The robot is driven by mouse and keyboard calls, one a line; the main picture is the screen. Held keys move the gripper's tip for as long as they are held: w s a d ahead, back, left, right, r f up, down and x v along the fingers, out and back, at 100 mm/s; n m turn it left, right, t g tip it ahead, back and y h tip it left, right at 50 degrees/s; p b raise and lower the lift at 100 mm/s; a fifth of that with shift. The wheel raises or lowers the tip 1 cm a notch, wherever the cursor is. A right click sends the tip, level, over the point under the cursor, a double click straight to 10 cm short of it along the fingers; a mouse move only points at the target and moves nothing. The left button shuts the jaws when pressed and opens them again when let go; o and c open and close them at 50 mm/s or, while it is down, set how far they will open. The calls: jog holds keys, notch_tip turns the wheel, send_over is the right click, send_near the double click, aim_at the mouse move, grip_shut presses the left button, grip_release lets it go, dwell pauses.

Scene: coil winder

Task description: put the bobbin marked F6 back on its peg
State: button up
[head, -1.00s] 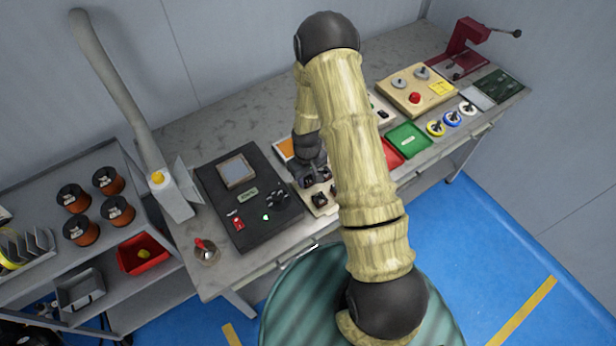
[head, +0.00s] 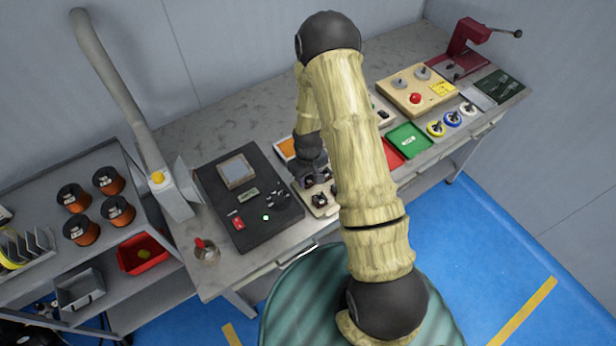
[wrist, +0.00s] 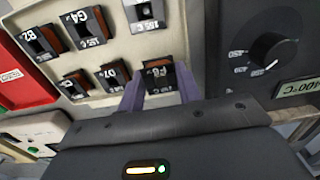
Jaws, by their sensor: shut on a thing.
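The bobbin marked F6 (wrist: 158,70) is small, with a dark flange and a brown winding. In the wrist view it sits between the two purple fingers of my gripper (wrist: 160,92), which is shut on it. It is over the lower right of a cream peg board (wrist: 180,40), in line with other bobbins. Its underside and peg are hidden, so I cannot tell whether it is seated. In the head view my gripper (head: 314,180) is over the cream board (head: 328,211), and my arm covers part of it.
Bobbins B2 (wrist: 40,42), G4 (wrist: 82,26) and D7 (wrist: 110,75) stand close by on the board. A black control box (head: 222,208) with knobs is just left of the board. Red (head: 392,154) and green (head: 407,140) trays lie to the right.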

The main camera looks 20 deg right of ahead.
jog(key=shift+f+b, duration=0.8)
jog(key=shift+f, duration=0.35)
jog(key=o, duration=1.1)
jog(key=shift+c, duration=0.2)
jog(key=shift+r, duration=0.2)
notch_tip(320, 180, up, 17)
jog(key=b, duration=0.2)
